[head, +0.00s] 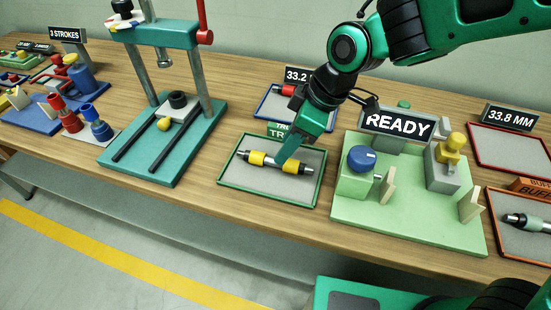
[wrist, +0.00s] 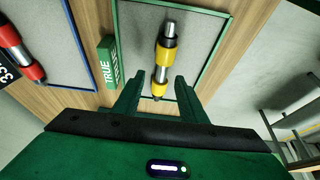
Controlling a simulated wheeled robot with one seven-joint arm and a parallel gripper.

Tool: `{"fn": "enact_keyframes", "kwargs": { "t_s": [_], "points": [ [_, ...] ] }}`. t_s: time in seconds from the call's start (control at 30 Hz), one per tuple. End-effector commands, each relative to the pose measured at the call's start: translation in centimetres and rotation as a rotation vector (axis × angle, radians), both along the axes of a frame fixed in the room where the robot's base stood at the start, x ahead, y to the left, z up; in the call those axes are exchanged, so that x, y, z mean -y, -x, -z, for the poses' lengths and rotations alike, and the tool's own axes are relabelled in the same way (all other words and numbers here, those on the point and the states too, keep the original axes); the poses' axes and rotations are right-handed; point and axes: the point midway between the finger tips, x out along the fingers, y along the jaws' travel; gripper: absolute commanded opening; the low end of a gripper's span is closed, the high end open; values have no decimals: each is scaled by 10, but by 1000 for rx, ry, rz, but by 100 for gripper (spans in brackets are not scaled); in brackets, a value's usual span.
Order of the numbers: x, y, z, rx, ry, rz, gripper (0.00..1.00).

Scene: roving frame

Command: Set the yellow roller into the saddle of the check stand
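The yellow roller (head: 257,159), a dark and silver shaft with two yellow bands, lies in the green-rimmed tray (head: 233,181) marked TRUE. My gripper (head: 285,158) is low over that tray, one finger crossing in front of the roller's middle. In the wrist view the roller (wrist: 163,62) lies between and ahead of my fingertips (wrist: 156,86), which stand apart with a gap on each side. Whether they reach down beside it is unclear. The check stand (head: 405,222), a pale green base with a READY sign, a blue knob and beige upright plates, stands right of the tray.
A blue-rimmed tray with a red-banded roller (head: 286,90) lies behind, under a 33.2 sign. A teal press (head: 150,150) stands left. A red-rimmed tray (head: 512,147) and an orange-rimmed tray (head: 505,228) holding another roller lie right of the stand.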

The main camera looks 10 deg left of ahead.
Motion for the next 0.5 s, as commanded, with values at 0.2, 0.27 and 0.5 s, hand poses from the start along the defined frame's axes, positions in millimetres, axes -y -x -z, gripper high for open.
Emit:
{"fn": "enact_keyframes", "kwargs": {
  "t_s": [0.2, 0.27, 0.5],
  "points": [
    [-10, 2, 24, -4, 4, -2, 38],
    [-13, 2, 32, -3, 4, -2, 38],
    [-20, 1, 48, 0, 1, 1, 38]
  ]
}}
